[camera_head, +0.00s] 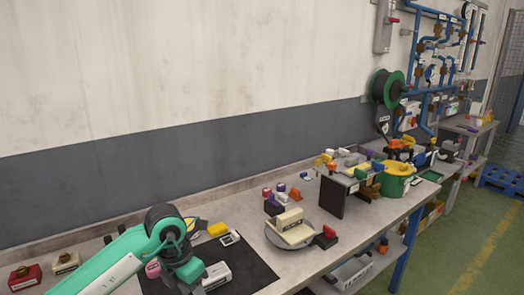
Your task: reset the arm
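My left arm (122,257), green with dark joints, comes in from the lower left over the workbench (290,265). It bends down at a dark joint (163,218) above a black mat (252,272). The fingers of my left gripper cannot be made out at the lower end of this arm. A white block (215,275) lies right beside that end; whether they touch is unclear. My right arm and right gripper are not in view.
A round turntable (283,241) carries a cream block. A dark upright panel (331,197), a green-and-yellow drum (396,180) and several small coloured parts stand farther right. Red (25,277) and cream (65,263) blocks lie at the left. Blue pipes (415,75) line the wall.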

